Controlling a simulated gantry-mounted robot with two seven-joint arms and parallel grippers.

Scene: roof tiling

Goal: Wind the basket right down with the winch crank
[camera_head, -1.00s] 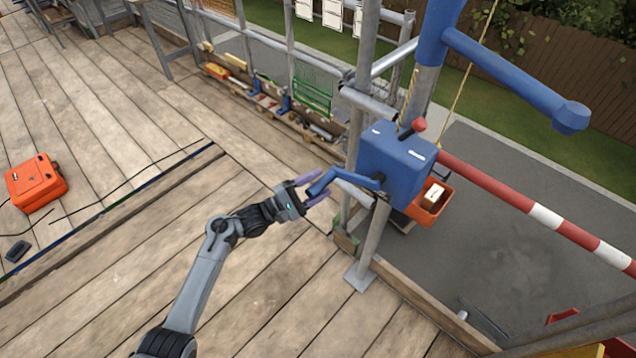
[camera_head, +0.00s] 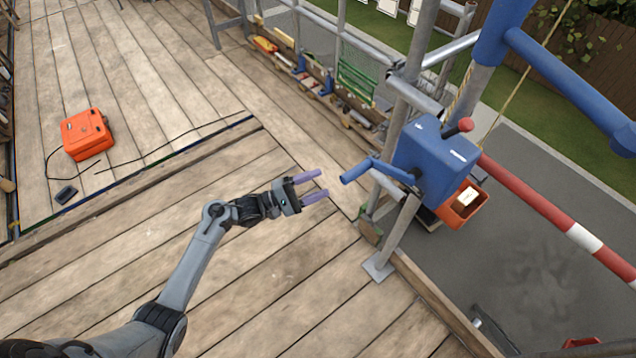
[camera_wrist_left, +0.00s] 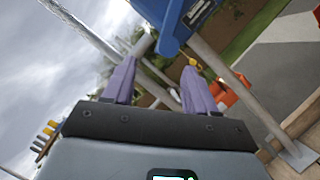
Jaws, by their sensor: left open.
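The blue winch box (camera_head: 436,162) is fixed to the scaffold post, with a red knob on top. Its blue crank (camera_head: 378,168) sticks out to the left, the handle end toward my left gripper. The orange basket (camera_head: 462,208) holds a pale box and shows just behind and below the winch. My left gripper (camera_head: 318,185) is open and empty, a short gap left of the crank handle. In the left wrist view its two purple fingers (camera_wrist_left: 158,84) stand apart with nothing between them, and the blue winch (camera_wrist_left: 172,22) is beyond. My right gripper is not in view.
A red and white barrier bar (camera_head: 545,208) runs right from the winch. Scaffold posts and a toe board (camera_head: 430,295) edge the deck. An orange case (camera_head: 86,134) and a cable lie on the planks at left. The deck around my left arm is clear.

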